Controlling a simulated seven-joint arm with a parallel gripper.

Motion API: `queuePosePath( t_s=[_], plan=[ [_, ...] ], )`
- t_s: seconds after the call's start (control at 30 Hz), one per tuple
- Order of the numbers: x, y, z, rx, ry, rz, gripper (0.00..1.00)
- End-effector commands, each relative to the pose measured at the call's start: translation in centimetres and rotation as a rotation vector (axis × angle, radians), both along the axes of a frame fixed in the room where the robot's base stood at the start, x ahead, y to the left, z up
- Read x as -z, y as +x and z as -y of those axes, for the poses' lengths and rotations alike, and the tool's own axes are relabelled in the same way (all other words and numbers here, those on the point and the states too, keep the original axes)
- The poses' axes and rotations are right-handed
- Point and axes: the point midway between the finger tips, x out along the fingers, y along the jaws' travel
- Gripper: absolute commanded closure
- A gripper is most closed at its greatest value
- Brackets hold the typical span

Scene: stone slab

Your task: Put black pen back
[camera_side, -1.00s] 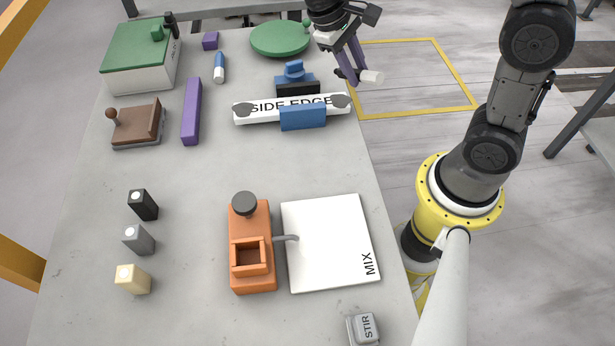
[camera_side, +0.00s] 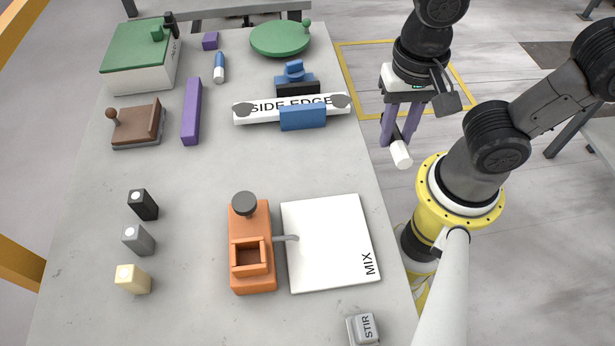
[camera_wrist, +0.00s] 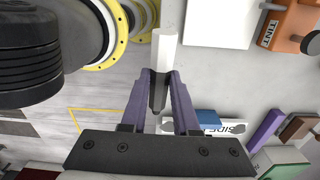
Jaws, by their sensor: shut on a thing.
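The black pen (camera_side: 402,156) is held between the purple fingers of my gripper (camera_side: 397,138). Its white end shows below the fingers in the side view, and the dark part is mostly hidden there. In the wrist view the pen (camera_wrist: 166,50) shows its white end beyond the fingertips and a dark section between them. My gripper (camera_wrist: 161,82) is shut on it. In the side view it hangs to the right of the slab's right edge, with floor behind it, clear of the slab.
The grey slab (camera_side: 200,200) carries a blue pen (camera_side: 219,68), a purple bar (camera_side: 191,111), a green-topped box (camera_side: 140,65), a green disc (camera_side: 280,40), a SIDE EDGE block (camera_side: 255,112), an orange holder (camera_side: 253,278) and a white MIX plate (camera_side: 325,240).

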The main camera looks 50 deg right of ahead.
Motion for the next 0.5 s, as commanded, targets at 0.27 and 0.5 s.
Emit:
queuePosePath(
  t_s=[0.27,0.5],
  plan=[
    [0.0,0.1,0.0,0.000,0.000,0.003,1.00],
    [1.5,2.7,-1.7,-0.001,-0.003,-0.003,1.00]
  ],
)
